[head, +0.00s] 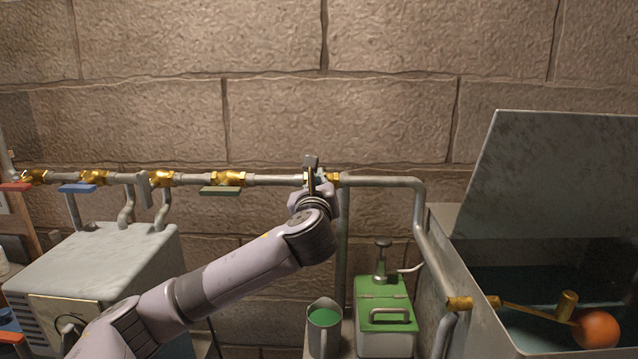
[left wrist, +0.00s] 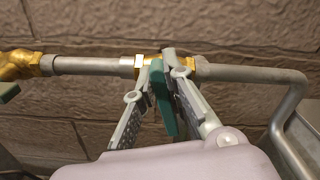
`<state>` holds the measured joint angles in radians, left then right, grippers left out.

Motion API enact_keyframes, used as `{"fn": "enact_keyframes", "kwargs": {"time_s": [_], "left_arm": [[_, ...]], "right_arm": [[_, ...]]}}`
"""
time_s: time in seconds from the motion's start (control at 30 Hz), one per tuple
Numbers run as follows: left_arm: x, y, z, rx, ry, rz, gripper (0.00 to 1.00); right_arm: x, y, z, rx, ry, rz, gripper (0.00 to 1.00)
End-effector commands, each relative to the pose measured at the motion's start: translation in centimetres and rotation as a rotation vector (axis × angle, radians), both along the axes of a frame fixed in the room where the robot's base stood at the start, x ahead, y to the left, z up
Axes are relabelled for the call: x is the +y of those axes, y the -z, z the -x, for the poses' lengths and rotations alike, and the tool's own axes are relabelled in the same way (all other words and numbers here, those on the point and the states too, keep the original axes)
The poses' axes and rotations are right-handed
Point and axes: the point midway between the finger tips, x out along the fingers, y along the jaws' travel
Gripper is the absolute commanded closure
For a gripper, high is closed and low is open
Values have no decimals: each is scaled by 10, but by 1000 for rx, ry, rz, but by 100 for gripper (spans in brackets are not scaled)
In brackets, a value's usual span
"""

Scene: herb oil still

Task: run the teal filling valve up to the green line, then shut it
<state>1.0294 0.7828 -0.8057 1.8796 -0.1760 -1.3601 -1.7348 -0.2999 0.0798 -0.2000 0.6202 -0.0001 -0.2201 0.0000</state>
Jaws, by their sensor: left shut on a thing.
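The teal valve handle (left wrist: 163,98) shows in the left wrist view, running crosswise to the grey pipe. Its brass valve body (left wrist: 150,68) sits on the pipe behind it. My left gripper (left wrist: 158,75) is shut on the teal handle, with one finger on each side of it. In the head view my left gripper (head: 312,178) covers most of this valve. The open-lidded tank (head: 478,300) at the right holds dark water and an orange float ball (head: 596,328) on a brass arm. I cannot make out a green line. My right gripper is not in view.
Red (head: 15,187), blue (head: 77,188) and olive (head: 220,191) valve handles sit along the pipe to the left. A grey metal box (head: 95,262) stands below them. A jug of green liquid (head: 324,318) and a green pump can (head: 384,305) stand right of my arm.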

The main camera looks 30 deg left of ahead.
Motion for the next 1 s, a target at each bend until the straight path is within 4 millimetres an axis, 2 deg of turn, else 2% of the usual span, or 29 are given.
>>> {"fn": "enact_keyframes", "kwargs": {"time_s": [0.5, 1.0], "left_arm": [[7, 4, 3, -132, 0, 275, 100], [7, 5, 4, -152, -1, 315, 100]], "right_arm": [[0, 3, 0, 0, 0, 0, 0], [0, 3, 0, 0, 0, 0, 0]]}}
